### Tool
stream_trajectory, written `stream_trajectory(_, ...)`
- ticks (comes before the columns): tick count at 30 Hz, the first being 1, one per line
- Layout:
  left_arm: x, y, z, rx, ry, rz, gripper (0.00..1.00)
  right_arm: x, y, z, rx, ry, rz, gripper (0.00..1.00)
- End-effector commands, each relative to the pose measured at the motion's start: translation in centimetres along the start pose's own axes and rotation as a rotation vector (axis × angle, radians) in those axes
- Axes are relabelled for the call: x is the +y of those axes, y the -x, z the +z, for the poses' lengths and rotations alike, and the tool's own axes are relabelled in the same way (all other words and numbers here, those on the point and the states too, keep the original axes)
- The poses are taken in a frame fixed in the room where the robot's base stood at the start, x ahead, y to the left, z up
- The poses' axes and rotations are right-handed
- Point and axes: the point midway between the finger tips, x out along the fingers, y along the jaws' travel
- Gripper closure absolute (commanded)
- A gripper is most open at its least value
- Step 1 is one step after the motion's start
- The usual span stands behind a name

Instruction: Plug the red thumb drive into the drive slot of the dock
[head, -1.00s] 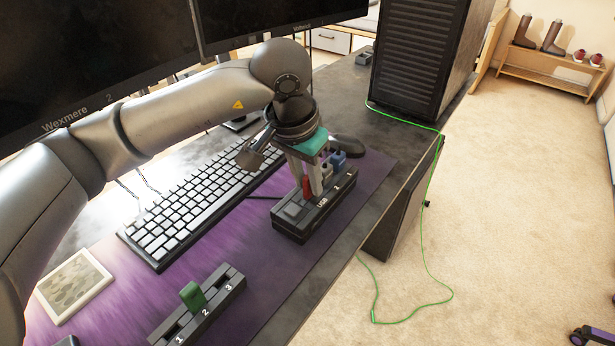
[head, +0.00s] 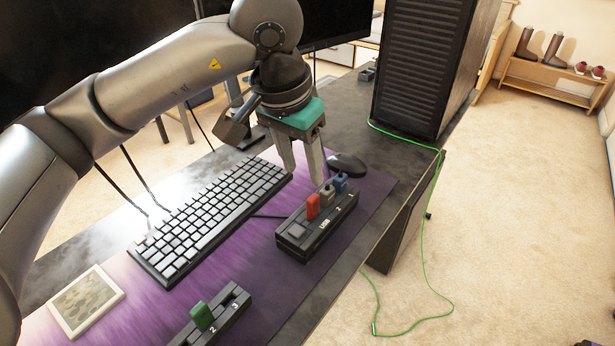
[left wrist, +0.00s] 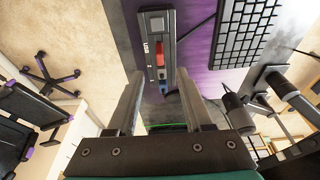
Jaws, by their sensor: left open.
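The red thumb drive (head: 313,206) stands upright in the black dock (head: 294,241), at the slot by the "USB" label. It also shows in the left wrist view (left wrist: 160,47). A grey drive (head: 327,194) and a blue drive (head: 340,182) stand beside it in the dock. My left gripper (head: 304,178) is open and empty above and behind the dock, apart from the red drive. In the left wrist view its two fingers (left wrist: 155,85) are spread, with the dock beyond them. How deep the red drive sits cannot be told. My right gripper is not in view.
A second black holder (head: 228,318) with a green drive (head: 202,316) is at the front. A keyboard (head: 210,220) lies left of the dock, a mouse (head: 347,164) behind it. A computer tower (head: 425,65) stands at the back right, with a green cable (head: 425,260) hanging off the desk.

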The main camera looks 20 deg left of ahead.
Motion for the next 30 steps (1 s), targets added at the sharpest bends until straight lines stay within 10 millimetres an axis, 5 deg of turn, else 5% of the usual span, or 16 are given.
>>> stream_trajectory(3,0.0,2.7,-0.1,0.002,-0.002,-0.001,0.49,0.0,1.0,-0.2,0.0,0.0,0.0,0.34)
stream_trajectory(9,0.0,4.7,0.0,0.001,0.0,0.0,0.49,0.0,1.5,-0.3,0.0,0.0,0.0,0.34)
stream_trajectory(30,0.0,5.0,0.0,-0.001,-0.001,0.001,0.49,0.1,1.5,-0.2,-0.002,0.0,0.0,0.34)
